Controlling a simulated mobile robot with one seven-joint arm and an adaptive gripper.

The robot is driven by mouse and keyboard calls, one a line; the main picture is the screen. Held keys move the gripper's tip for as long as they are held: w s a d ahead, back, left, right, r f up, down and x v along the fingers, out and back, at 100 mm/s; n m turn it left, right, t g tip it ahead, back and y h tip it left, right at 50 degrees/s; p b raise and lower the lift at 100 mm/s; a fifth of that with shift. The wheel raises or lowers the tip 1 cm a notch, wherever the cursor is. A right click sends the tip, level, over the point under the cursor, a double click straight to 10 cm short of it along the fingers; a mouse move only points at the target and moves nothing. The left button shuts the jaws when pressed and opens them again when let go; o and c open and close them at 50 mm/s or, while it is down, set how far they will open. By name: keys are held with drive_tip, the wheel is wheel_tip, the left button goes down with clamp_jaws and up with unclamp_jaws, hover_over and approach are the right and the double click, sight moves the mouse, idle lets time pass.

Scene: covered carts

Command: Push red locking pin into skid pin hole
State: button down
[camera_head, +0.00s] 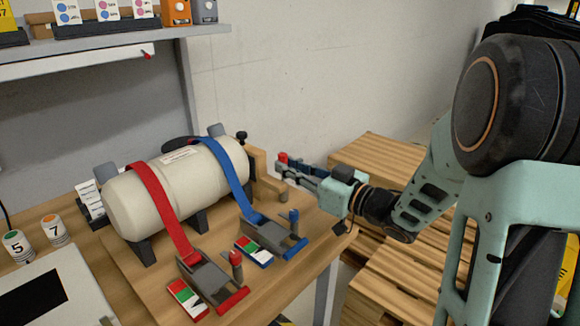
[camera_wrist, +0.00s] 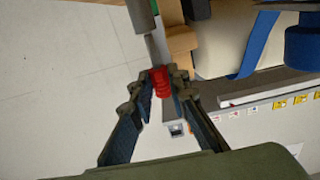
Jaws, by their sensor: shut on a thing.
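My gripper (camera_head: 284,165) is at the right end of the tank skid, shut on the red locking pin (camera_head: 282,157). In the wrist view, my gripper's fingertips (camera_wrist: 159,84) close on the pin's ribbed red head (camera_wrist: 160,80). A thin grey shaft (camera_wrist: 153,46) runs from the head toward a thicker grey cylinder (camera_wrist: 141,16). I cannot tell whether the two touch. The tan wooden end block (camera_head: 262,170) is just left of the fingers. The skid pin hole cannot be made out.
The cream tank (camera_head: 180,190) lies under a red strap (camera_head: 155,195) and a blue strap (camera_head: 225,165). Two ratchet buckles (camera_head: 210,280) sit at the table's front. A shelf (camera_head: 100,60) overhangs the back. Wooden pallets (camera_head: 385,165) stand right of the table.

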drive_tip(key=shift+f+b, duration=0.85)
drive_tip(key=shift+f, duration=0.35)
drive_tip(key=shift+r, duration=0.25)
drive_tip(key=shift+r+p, duration=0.95)
drive_tip(key=shift+p, duration=0.05)
idle(0.7)
drive_tip(key=shift+f+b, duration=0.75)
drive_tip(key=shift+f, duration=0.4)
drive_tip(key=c, duration=1.8)
unclamp_jaws()
drive_tip(key=shift+o, duration=0.2)
drive_tip(key=shift+f, duration=0.15)
drive_tip(key=shift+s, duration=0.1)
